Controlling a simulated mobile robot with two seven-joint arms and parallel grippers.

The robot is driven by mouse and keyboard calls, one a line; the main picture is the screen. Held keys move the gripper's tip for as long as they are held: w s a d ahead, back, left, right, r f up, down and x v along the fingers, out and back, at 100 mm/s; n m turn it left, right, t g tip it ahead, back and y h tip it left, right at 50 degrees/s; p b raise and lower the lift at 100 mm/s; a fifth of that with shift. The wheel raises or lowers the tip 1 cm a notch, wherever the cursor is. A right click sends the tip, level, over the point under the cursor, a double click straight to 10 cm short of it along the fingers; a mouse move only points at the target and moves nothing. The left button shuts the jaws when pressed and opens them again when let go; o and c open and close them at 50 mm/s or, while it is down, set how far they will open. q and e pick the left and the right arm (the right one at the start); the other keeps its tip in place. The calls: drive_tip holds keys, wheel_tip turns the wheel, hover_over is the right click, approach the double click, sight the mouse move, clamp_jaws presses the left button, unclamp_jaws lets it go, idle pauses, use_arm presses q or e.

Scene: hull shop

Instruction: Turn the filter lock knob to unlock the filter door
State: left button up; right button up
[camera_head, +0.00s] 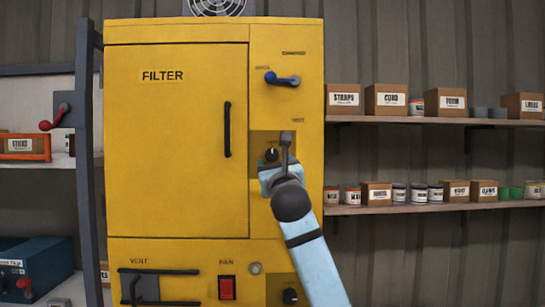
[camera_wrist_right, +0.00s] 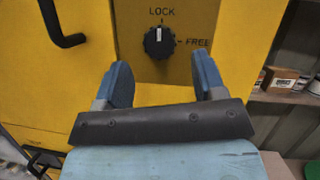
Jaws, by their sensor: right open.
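The filter lock knob (camera_wrist_right: 159,43) is a round black dial on a yellow panel in the right wrist view. Its white mark points up toward the word LOCK, with FREE to its right. It also shows small in the head view (camera_head: 271,154), in a recess right of the yellow filter door (camera_head: 178,150), which is shut. My right gripper (camera_wrist_right: 161,70) is open, its two blue fingers apart below the knob and on either side of it in the picture. Nothing is between them. My left gripper is not in view.
A black door handle (camera_head: 227,130) stands out left of the knob. A blue lever (camera_head: 283,79) is above it. A red switch (camera_head: 227,288) and a lower black knob (camera_head: 290,296) are below. Shelves with boxes and cans (camera_head: 420,122) are at the right.

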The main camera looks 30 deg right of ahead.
sight(273, 156)
drive_tip(key=x, duration=0.2)
drive_tip(key=shift+w+d+r, duration=0.1)
drive_tip(key=shift+w+r, duration=0.1)
drive_tip(key=shift+w, duration=0.05)
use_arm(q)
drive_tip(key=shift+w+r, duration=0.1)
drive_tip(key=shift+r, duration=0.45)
use_arm(e)
drive_tip(key=shift+w+d+r, duration=0.15)
drive_tip(key=shift+w+d, duration=0.05)
drive_tip(key=shift+w, duration=0.35)
drive_tip(key=c, duration=0.9)
